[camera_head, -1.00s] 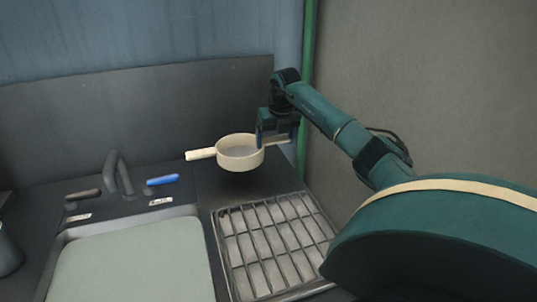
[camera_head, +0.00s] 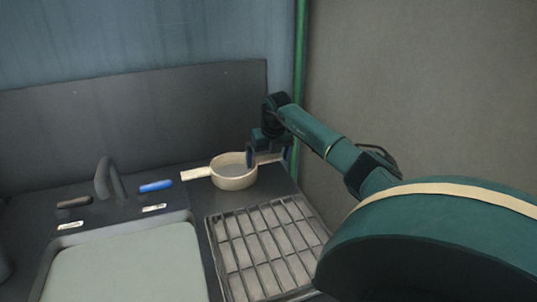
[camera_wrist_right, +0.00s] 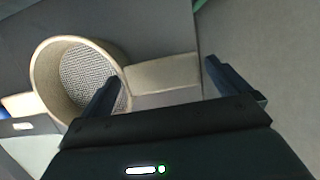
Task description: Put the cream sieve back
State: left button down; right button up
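The cream sieve (camera_head: 232,178) is a round pan with a mesh bottom and two flat handles. In the head view it sits upright at the back of the dark counter, behind the wire rack, seemingly resting on it. My right gripper (camera_head: 268,155) is at the sieve's right handle. In the wrist view the gripper's fingers (camera_wrist_right: 163,85) are wide apart with the handle showing between them. One finger is close to the bowl's rim; contact is unclear. My left gripper is out of view.
A wire rack (camera_head: 268,245) lies in front of the sieve. A sink with a pale basin (camera_head: 130,268), a grey tap (camera_head: 108,180) and a blue lever (camera_head: 156,186) are to the left. The grey back panel (camera_head: 140,125) and right wall (camera_head: 420,90) bound the space.

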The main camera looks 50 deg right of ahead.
jog(key=v, duration=1.2)
dwell(0.5)
